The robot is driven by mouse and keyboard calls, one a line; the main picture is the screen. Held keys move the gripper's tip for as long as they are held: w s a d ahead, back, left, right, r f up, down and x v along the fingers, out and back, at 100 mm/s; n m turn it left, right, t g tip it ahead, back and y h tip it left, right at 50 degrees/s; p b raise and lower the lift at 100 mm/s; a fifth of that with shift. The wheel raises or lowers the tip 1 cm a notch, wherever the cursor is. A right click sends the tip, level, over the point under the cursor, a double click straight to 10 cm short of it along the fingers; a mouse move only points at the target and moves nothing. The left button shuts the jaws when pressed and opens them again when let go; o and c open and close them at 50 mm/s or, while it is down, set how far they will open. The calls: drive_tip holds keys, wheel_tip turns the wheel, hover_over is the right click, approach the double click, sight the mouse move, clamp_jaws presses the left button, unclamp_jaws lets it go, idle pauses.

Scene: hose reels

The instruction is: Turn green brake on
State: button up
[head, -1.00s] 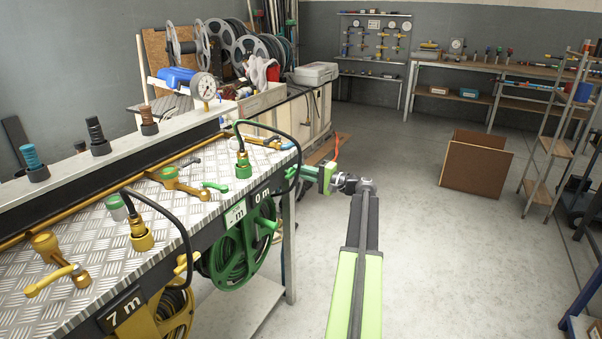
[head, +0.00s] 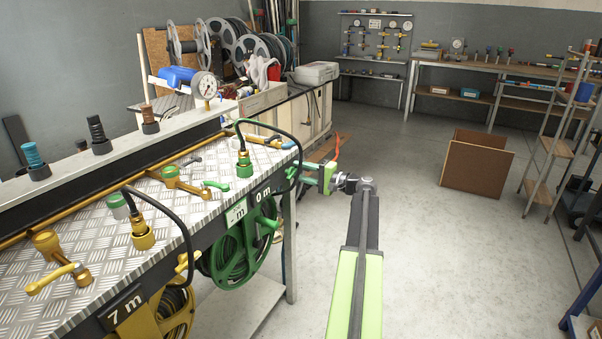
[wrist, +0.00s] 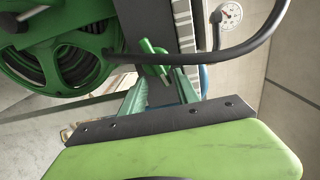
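The green hose reel (head: 235,252) hangs under the front of the bench. A green lever (wrist: 153,62), which looks like its brake, sticks out by the bench edge in the wrist view. In the head view its place by the bench corner is small and partly covered by my gripper. My gripper (wrist: 158,80) points at this lever from the outer side. Its two green fingers are apart, with the lever at or just between their tips. I cannot tell whether they touch it.
A black hose (wrist: 215,55) arcs close past the fingers in the wrist view. A yellow reel (head: 172,312) sits nearer under the bench. Brass valves and a small green handle (head: 216,186) are on the metal bench top (head: 205,215).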

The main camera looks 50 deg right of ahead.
drive_tip(key=v, duration=1.7)
drive_tip(key=shift+s, duration=0.2)
